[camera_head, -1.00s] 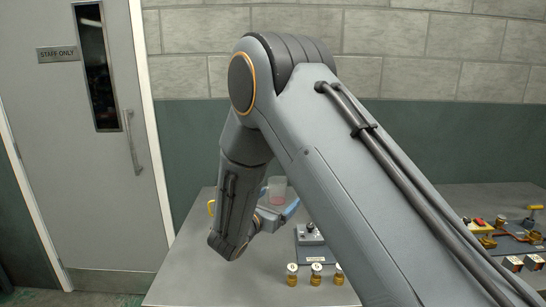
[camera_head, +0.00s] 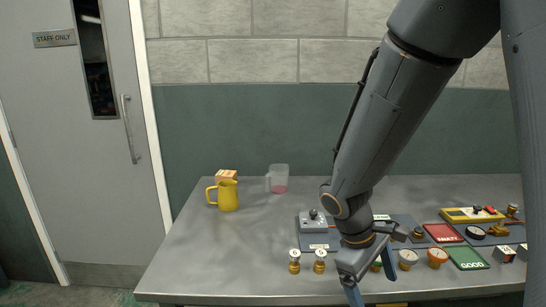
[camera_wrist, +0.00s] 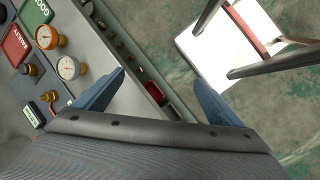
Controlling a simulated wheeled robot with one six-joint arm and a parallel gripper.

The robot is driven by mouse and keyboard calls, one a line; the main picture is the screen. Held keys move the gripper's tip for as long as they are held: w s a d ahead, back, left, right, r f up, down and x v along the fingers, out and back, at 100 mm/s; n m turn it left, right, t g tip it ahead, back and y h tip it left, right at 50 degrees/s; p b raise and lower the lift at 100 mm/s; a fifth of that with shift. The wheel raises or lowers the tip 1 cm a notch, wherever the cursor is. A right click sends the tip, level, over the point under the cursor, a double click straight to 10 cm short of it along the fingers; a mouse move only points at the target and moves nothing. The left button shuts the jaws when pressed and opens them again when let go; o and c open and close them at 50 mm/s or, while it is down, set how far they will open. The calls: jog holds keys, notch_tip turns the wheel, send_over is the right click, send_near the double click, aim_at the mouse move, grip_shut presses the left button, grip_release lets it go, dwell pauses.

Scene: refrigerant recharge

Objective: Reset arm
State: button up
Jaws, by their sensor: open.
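My gripper (camera_wrist: 160,88) shows in the wrist view with its two blue fingers spread wide and nothing between them. It points down past the table's front edge toward the floor. In the head view my gripper (camera_head: 365,291) is at the lower middle, above the front edge of the grey table (camera_head: 220,262). My arm comes down from the upper right and covers part of the table's equipment.
A yellow jug (camera_head: 228,196) and a clear cup with pink liquid (camera_head: 279,180) stand at the back left. Brass-based caps (camera_head: 294,262), gauges (camera_head: 437,257), a red tray (camera_head: 444,233) and a green GOOD tray (camera_head: 467,258) lie close around the gripper. A white-seated stool (camera_wrist: 225,60) stands on the floor.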

jog(key=shift+s+a+f+m+t+y+b, duration=0.3)
jog(key=shift+s+a+m+y, duration=0.35)
jog(key=shift+m, duration=0.7)
jog(key=shift+s+a+f+m+t+y+b, duration=0.15)
jog(key=shift+s+a+m+y+b, duration=0.4)
jog(key=shift+m, duration=0.85)
jog(key=shift+s+a+f+m+t+y+b, duration=0.25)
jog(key=shift+s+m+y, duration=0.4)
jog(key=shift+m+y, duration=0.55)
